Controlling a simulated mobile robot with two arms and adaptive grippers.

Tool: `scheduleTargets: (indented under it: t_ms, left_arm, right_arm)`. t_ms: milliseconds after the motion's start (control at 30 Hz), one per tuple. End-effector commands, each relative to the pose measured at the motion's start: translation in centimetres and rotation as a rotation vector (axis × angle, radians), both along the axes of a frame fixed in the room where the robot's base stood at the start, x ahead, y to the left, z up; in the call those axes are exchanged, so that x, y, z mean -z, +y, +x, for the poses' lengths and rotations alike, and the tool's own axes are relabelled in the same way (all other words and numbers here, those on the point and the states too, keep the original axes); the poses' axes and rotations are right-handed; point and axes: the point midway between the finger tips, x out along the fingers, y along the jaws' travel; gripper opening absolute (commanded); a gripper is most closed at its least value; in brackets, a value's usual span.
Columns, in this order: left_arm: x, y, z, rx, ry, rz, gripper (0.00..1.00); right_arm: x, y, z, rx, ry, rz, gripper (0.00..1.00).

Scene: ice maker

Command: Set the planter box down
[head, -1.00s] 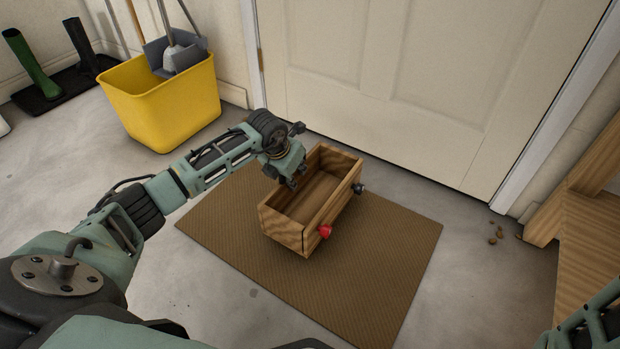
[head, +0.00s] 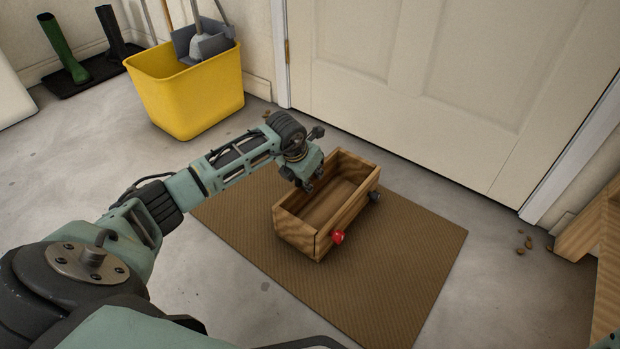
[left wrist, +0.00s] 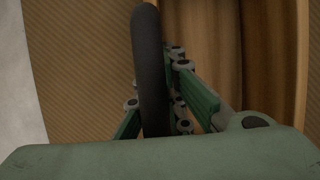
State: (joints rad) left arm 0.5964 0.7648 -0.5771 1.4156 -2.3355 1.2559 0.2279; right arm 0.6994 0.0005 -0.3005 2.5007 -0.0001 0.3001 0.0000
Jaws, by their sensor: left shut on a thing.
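The planter box (head: 322,240) is an open, empty wooden trough with a red knob (head: 338,237) and a dark knob (head: 375,196) on its right side. It is upright over the brown mat; I cannot tell whether its bottom touches the mat. My left gripper (head: 306,184) is shut on the box's left long wall, near its far end. In the left wrist view the box's inside (left wrist: 210,35) shows at the right, beside the gripper fingers (left wrist: 175,85). A black bar hides part of the grip there. My right gripper is out of view.
The brown mat (head: 400,270) lies on the grey floor before a closed white door (head: 450,90). A yellow bucket (head: 190,100) stands at the back left, with boots (head: 62,50) beyond. Wooden furniture (head: 590,230) is at the right. Mat in front of the box is clear.

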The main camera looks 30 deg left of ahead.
Motion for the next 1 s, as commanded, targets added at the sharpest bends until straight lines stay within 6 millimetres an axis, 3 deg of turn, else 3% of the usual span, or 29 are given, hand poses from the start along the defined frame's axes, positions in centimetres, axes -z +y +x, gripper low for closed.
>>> scheduleTargets:
  t_ms: [33,67,100,267,667,1000]
  left_arm:
    - [-0.2,0.0,0.2,-0.001,-0.007,-0.003,0.0]
    - [0.1,0.0,0.0,0.0,0.0,-0.001,0.12]
    - [0.1,0.0,0.0,0.0,0.0,-0.001,0.15]
    - [0.1,0.0,0.0,0.0,0.0,0.0,0.28]
    - [-0.8,0.0,-0.2,0.0,-0.001,0.0,0.28]
    - [-6.6,0.1,-2.4,0.001,0.0,0.002,0.28]
  right_arm:
    - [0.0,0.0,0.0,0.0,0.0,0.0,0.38]
    - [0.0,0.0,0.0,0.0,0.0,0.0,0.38]
    - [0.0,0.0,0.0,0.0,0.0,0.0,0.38]
    - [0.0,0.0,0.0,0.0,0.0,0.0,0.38]
    - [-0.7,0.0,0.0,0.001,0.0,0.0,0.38]
    - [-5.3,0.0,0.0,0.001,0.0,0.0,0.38]
